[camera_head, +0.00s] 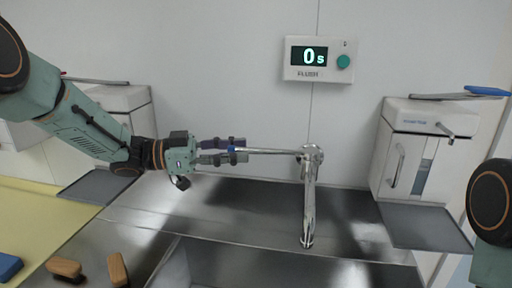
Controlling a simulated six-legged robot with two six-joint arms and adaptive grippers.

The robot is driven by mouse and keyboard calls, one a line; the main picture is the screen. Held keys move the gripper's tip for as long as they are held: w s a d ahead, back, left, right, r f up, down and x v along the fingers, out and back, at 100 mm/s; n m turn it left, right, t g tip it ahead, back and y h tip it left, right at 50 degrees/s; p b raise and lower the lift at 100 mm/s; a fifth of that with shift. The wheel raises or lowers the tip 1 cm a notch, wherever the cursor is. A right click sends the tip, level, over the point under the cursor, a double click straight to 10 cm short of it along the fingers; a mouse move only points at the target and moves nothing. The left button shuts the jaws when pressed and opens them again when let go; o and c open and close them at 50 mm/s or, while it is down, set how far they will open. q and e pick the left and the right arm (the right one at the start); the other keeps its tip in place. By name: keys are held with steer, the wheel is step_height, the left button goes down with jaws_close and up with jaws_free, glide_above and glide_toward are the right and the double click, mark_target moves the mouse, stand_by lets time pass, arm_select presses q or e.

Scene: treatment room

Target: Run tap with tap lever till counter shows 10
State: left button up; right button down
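The chrome tap (309,200) stands at the back of the steel sink, with its spout pointing toward me. Its long thin lever (270,152) reaches left from the top of the tap. My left gripper (238,151) comes in from the left, with its fingers at the lever's blue-marked end. Whether the fingers touch or grip the lever is hard to tell. The counter (309,56) on the wall reads "0s", with "FLUSH" below and a green round button (343,62). No water shows at the spout. Part of my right arm shows at the right edge; its gripper is out of view.
The sink basin (218,262) lies in front. White dispensers (412,150) with grey trays stand at both sides. Two wooden brushes (117,270) lie at the lower left, near a yellow surface (28,222) with a blue item (9,266).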

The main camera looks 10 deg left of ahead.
mark_target(256, 149)
arm_select(q)
steer(key=x, duration=0.4)
steer(key=shift+w+d+f, duration=0.15)
steer(key=shift+w+d, duration=0.1)
steer(key=shift+d, duration=0.1)
steer(key=shift+s+a, duration=0.1)
steer(key=shift+d, duration=0.25)
steer(key=shift+w+d, duration=0.2)
steer(key=shift+c, duration=1.4)
steer(key=shift+a, duration=0.3)
steer(key=c, duration=0.3)
steer(key=shift+s, duration=0.1)
jaws_close()
